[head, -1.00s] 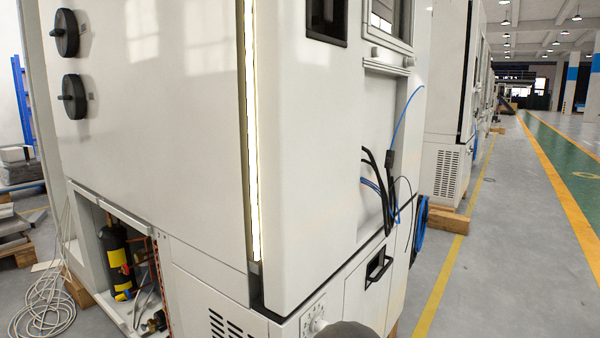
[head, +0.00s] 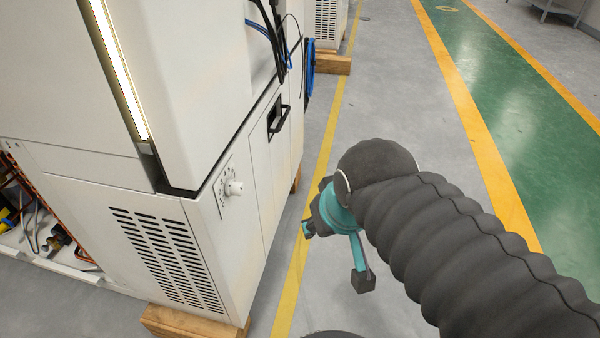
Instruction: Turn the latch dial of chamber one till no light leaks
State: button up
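A small white dial (head: 234,188) with marks around it sits on the narrow side of the white chamber (head: 209,95), low near the front corner. A bright strip of light (head: 120,70) shows along the tall gap beside the chamber's rounded edge and ends above the dial. My gripper (head: 335,256), teal with dark tips, hangs to the right of the dial, over the floor. Its two fingers appear spread apart with nothing between them. It is clear of the dial.
A black recessed handle (head: 278,118) sits beyond the dial. Black and blue cables (head: 272,35) hang above it. The chamber rests on wooden blocks (head: 190,325). An open compartment (head: 40,225) is at left. Open floor with a yellow line (head: 312,190) lies at right.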

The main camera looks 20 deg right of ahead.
aim_at(231, 186)
jog(key=z, duration=0.65)
jog(key=k, duration=0.5)
jog(key=u, duration=1.4)
